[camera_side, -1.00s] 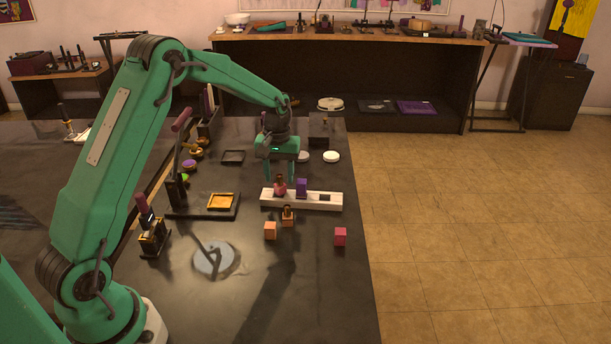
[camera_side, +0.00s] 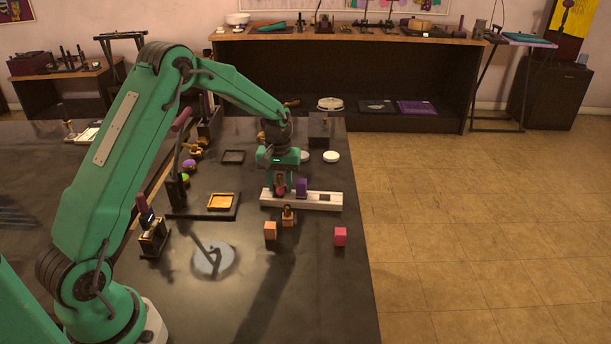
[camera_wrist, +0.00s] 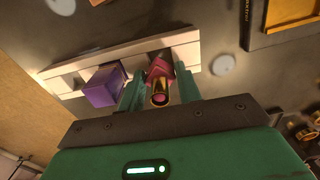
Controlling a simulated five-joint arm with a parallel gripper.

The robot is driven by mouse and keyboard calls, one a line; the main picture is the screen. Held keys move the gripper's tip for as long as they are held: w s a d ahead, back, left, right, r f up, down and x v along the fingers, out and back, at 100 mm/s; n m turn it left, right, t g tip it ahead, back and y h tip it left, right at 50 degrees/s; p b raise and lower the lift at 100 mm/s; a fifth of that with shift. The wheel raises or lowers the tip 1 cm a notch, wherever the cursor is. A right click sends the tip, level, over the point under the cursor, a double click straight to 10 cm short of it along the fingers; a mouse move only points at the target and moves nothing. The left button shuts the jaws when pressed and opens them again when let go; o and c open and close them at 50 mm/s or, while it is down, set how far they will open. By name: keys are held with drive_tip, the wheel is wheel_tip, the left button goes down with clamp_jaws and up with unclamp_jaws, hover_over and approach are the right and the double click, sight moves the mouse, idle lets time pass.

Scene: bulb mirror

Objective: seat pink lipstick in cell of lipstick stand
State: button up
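The pink lipstick (camera_side: 281,190) stands upright at the left part of the white lipstick stand (camera_side: 330,206), its lower end sunk from sight there. In the wrist view the pink lipstick (camera_wrist: 161,68) has a faceted pink part and a gold tube facing the camera. My gripper (camera_side: 279,186) is down over it, one finger on each side. In the wrist view a narrow gap shows between my gripper (camera_wrist: 162,85) and the tube, so it looks open. A purple lipstick (camera_side: 301,187) stands beside it; the cell to its right is empty.
A small gold-topped orange piece (camera_side: 288,217), an orange block (camera_side: 270,231) and a pink block (camera_side: 340,237) stand in front of the stand. A black press with a yellow-edged tray (camera_side: 221,202) is to the left. White discs (camera_side: 331,157) lie behind.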

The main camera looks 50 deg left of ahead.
drive_tip(key=shift+c, duration=0.9)
drive_tip(key=shift+r, duration=0.15)
drive_tip(key=shift+r, duration=0.55)
drive_tip(key=r, duration=0.3)
drive_tip(key=shift+d+r, duration=0.1)
drive_tip(key=shift+d, duration=0.2)
drive_tip(key=s+d+r, duration=0.3)
drive_tip(key=d+r, duration=0.3)
drive_tip(key=d, duration=0.4)
drive_tip(key=shift+s+d+r, duration=0.15)
drive_tip(key=shift+d+r, duration=0.05)
drive_tip(key=shift+d, duration=0.1)
drive_tip(key=n, duration=0.9)
approach(281, 176)
drive_tip(key=f, duration=0.2)
drive_tip(key=s+f, duration=0.1)
drive_tip(key=f, duration=0.2)
drive_tip(key=shift+a+f, duration=0.1)
drive_tip(key=shift+f, duration=0.05)
drive_tip(key=shift+f, duration=0.1)
